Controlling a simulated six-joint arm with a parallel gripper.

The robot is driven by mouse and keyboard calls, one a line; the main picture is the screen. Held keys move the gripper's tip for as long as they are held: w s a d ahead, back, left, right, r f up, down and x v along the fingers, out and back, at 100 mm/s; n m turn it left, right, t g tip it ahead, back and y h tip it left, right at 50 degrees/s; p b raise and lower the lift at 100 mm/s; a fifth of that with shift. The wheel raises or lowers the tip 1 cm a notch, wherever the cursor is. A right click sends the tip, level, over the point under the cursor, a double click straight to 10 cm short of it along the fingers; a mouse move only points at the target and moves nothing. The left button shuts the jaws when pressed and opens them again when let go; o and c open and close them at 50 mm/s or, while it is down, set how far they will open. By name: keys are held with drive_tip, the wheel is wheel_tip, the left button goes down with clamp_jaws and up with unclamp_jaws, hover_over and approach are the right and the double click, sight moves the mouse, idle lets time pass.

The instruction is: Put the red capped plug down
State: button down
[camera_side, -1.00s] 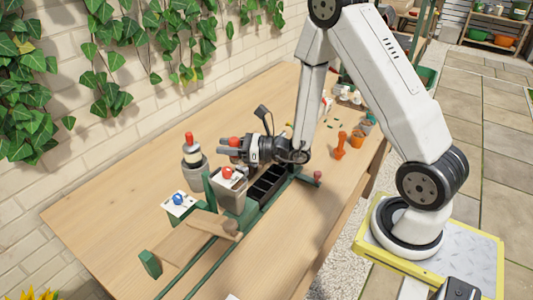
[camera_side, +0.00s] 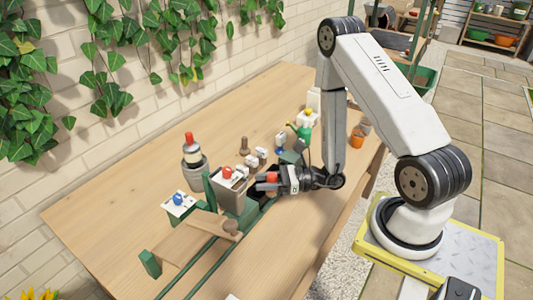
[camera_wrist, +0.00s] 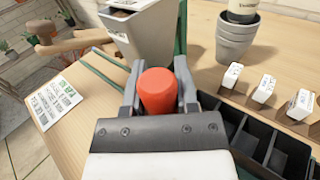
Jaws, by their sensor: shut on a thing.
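The red capped plug (camera_wrist: 158,90) is between my gripper's two fingers in the wrist view, its red cap facing the camera and its lower part hidden. My gripper (camera_side: 264,182) is shut on it, low over the bench just right of the grey hopper (camera_side: 231,194). The red cap (camera_side: 272,177) also shows in the side view. I cannot tell whether the plug touches anything below. In the wrist view my gripper (camera_wrist: 158,97) is in front of the hopper (camera_wrist: 148,32).
A grey pot (camera_side: 194,174) holding a red-topped bottle stands left of the hopper. A printed card (camera_wrist: 55,100) lies left.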

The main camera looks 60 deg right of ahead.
drive_tip(key=s+a+f+n+g+y, duration=0.1)
drive_tip(key=s+a, duration=0.1)
drive_tip(key=s, duration=0.3)
drive_tip(key=shift+s+f+n+g+y, duration=0.15)
drive_tip(key=shift+s+n+g+y, duration=0.15)
drive_tip(key=shift+s+g+y, duration=0.1)
drive_tip(key=shift+f, duration=0.2)
drive_tip(key=shift+w+f, duration=0.1)
drive_tip(key=shift+f, duration=2.65)
drive_tip(key=shift+f, duration=1.9)
drive_tip(key=shift+c, duration=1.8)
unclamp_jaws()
drive_tip(key=shift+f, duration=0.1)
